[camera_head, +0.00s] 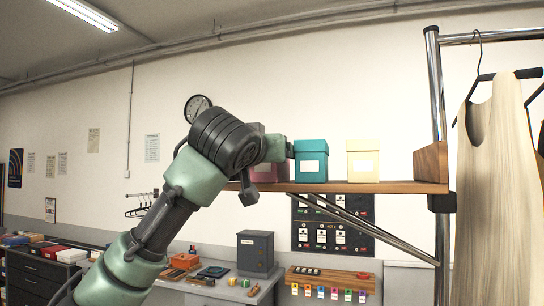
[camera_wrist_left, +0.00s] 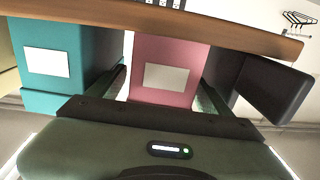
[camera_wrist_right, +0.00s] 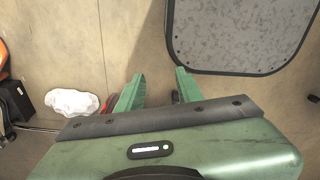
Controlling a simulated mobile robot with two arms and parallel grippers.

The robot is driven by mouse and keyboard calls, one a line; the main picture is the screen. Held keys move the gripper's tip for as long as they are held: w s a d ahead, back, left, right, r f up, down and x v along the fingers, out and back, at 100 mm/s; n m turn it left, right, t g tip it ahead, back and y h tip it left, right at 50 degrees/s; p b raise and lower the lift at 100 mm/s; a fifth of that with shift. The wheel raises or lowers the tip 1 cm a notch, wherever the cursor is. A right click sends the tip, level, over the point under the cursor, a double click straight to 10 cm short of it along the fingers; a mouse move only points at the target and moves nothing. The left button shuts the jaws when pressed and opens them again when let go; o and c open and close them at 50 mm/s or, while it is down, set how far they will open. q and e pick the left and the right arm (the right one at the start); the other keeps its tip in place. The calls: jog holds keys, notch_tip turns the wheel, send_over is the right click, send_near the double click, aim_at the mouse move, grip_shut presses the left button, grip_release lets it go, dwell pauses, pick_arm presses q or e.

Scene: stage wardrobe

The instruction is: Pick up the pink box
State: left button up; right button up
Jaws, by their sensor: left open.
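The pink box (camera_head: 268,173) stands on the wooden wall shelf, partly hidden behind my left gripper (camera_head: 270,172) in the head view. In the left wrist view the pink box (camera_wrist_left: 172,75) shows a blank white label and lies between the two open fingers of my left gripper (camera_wrist_left: 168,88). Narrow gaps show on both sides, though contact is hard to judge. My right gripper (camera_wrist_right: 158,88) is open and empty above the floor, out of the head view.
A teal box (camera_head: 311,160) stands close right of the pink box, and a cream box (camera_head: 363,161) further right on the shelf (camera_head: 400,187). A chrome clothes rail (camera_head: 436,120) with garments stands at right. A desk (camera_head: 215,290) with small items lies below.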

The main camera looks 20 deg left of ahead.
pick_arm(q)
jog(key=shift+w+a+r+p, duration=0.15)
jog(key=shift+w+p, duration=0.45)
jog(key=shift+w, duration=0.75)
jog(key=shift+w+f, duration=0.1)
jog(key=shift+f, duration=0.1)
jog(key=shift+r, duration=0.1)
jog(key=c, duration=1.6)
pick_arm(e)
jog(key=shift+s+a+r, duration=0.1)
jog(key=shift+s+r, duration=0.65)
jog(key=shift+r, duration=0.15)
jog(key=shift+w, duration=0.1)
